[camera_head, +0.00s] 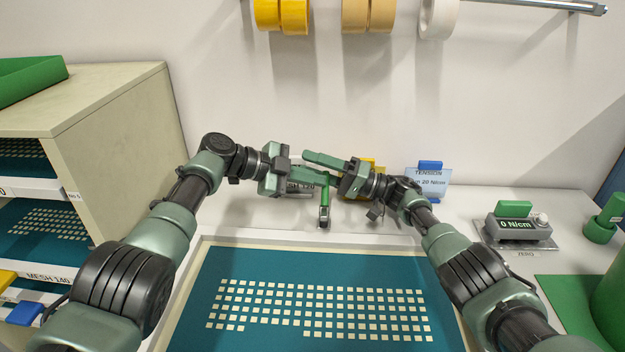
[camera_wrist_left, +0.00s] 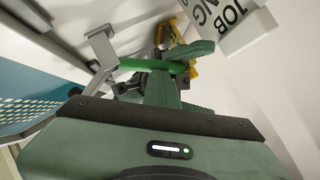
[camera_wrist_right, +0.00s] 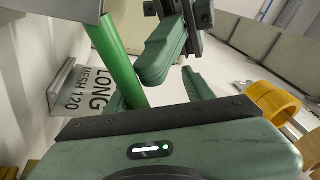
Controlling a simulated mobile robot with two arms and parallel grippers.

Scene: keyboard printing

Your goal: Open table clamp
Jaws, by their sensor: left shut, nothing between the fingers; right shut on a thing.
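The table clamp has a green bar handle (camera_head: 325,192) with a grey metal foot (camera_head: 323,224), at the rear edge of the frame on the table. My right gripper (camera_head: 312,158) comes in from the right above it and is shut on the handle's upper end; the contact is partly hidden. My left gripper (camera_head: 328,178) is lower, shut and empty, its fingers beside the handle. In the left wrist view the green handle (camera_wrist_left: 140,65) crosses near the fingers, with the grey bracket (camera_wrist_left: 103,48) at its left end. The handle (camera_wrist_right: 115,55) slants down in the right wrist view.
The framed teal screen (camera_head: 240,265) with pale squares lies in front. A shelf (camera_head: 110,100) stands at left. A blue TENSION sign (camera_head: 430,182) and a tension meter (camera_head: 515,228) are at right. Tape rolls (camera_head: 368,14) hang above. A MESH 120 sign (camera_wrist_right: 80,95) is behind the clamp.

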